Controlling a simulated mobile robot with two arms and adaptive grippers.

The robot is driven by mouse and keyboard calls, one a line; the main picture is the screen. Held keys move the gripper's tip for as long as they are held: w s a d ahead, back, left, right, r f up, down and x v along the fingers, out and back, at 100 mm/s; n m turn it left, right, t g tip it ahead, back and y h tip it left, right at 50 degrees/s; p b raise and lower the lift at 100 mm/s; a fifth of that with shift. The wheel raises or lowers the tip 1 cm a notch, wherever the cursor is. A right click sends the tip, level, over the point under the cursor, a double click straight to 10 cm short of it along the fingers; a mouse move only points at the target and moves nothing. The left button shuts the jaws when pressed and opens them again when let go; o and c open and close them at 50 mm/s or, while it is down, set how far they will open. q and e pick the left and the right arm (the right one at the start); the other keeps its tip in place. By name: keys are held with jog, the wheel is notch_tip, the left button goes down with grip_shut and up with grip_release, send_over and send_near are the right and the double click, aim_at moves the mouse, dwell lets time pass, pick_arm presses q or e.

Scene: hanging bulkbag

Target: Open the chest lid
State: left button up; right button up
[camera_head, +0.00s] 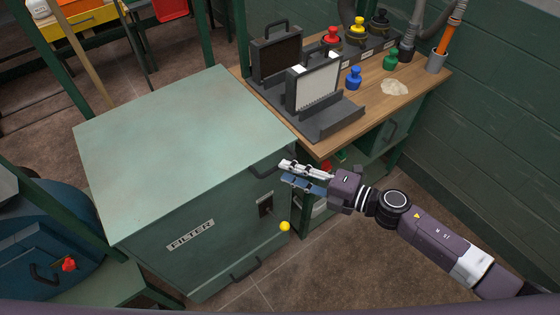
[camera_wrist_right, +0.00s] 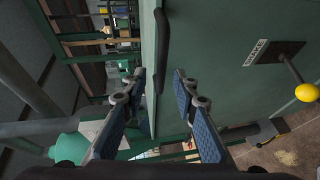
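The large green chest (camera_head: 180,265) stands at the left, with a "FILTER" plate on its front. Its flat lid (camera_head: 185,140) is down. A dark bar handle (camera_head: 268,168) sits at the upper front near the right corner; the right wrist view shows this handle (camera_wrist_right: 162,40) too. A lever with a yellow knob (camera_head: 284,226) sits lower on the front; the knob also shows in the right wrist view (camera_wrist_right: 307,92). My right gripper (camera_head: 283,172) is open beside the handle. In the right wrist view its fingers (camera_wrist_right: 160,76) are apart, with the handle's near end between or just beyond the tips; contact is unclear.
A wooden workbench (camera_head: 385,95) at the right holds a grey open case (camera_head: 318,85) and several coloured knobs. Another dark handle (camera_head: 245,268) is low on the chest front. A blue rounded object (camera_head: 45,235) is at the far left. The floor at front right is clear.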

jog(key=x, duration=0.4)
jog(key=shift+w+f+p, duration=0.15)
jog(key=shift+w+p, duration=0.15)
jog(key=shift+w, duration=0.1)
jog(key=shift+c, duration=0.5)
grip_shut()
pick_arm(q)
jog(key=shift+w+d+r, duration=0.35)
jog(key=shift+w+r, duration=0.15)
jog(key=shift+w, duration=0.05)
jog(key=shift+w, duration=0.1)
